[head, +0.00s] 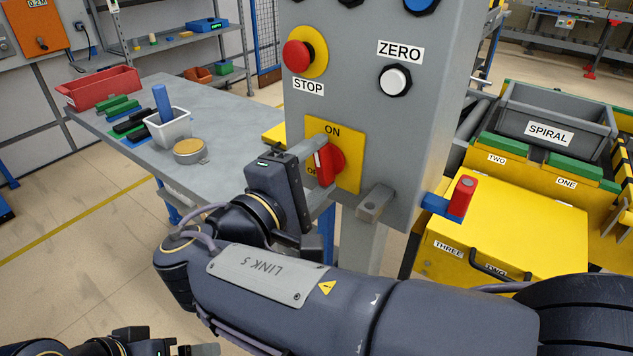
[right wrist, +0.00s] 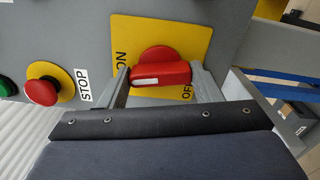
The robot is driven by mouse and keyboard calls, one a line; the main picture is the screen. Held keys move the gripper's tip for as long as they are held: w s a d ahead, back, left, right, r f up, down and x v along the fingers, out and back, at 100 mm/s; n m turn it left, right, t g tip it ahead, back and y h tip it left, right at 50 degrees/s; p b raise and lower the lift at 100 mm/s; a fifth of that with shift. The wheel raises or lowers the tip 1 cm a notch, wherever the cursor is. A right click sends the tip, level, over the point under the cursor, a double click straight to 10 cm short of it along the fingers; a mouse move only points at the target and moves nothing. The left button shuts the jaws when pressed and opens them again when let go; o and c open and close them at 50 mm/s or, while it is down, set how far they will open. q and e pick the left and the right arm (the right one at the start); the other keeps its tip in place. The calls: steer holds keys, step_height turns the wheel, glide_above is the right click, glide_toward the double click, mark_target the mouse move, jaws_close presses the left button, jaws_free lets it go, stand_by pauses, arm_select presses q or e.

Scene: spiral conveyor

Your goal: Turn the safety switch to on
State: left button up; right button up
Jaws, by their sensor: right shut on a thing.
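My right gripper (head: 311,168) is shut on this bar, one finger at each end, as the right wrist view (right wrist: 163,85) shows. My left gripper (head: 205,350) just shows at the bottom edge of the head view; its opening cannot be made out.
The grey control box carries a red STOP button (head: 297,56) and a white ZERO button (head: 395,80). A grey bracket (head: 375,203) sticks out below the plate. A grey table (head: 225,125) stands at the left. Yellow boxes (head: 510,225) and a SPIRAL bin (head: 555,110) stand at the right.

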steer(key=shift+f+m+b, duration=0.1)
steer(key=shift+m+b, duration=0.9)
steer(key=shift+m, duration=0.2)
steer(key=o, duration=1)
steer(key=v, duration=0.8)
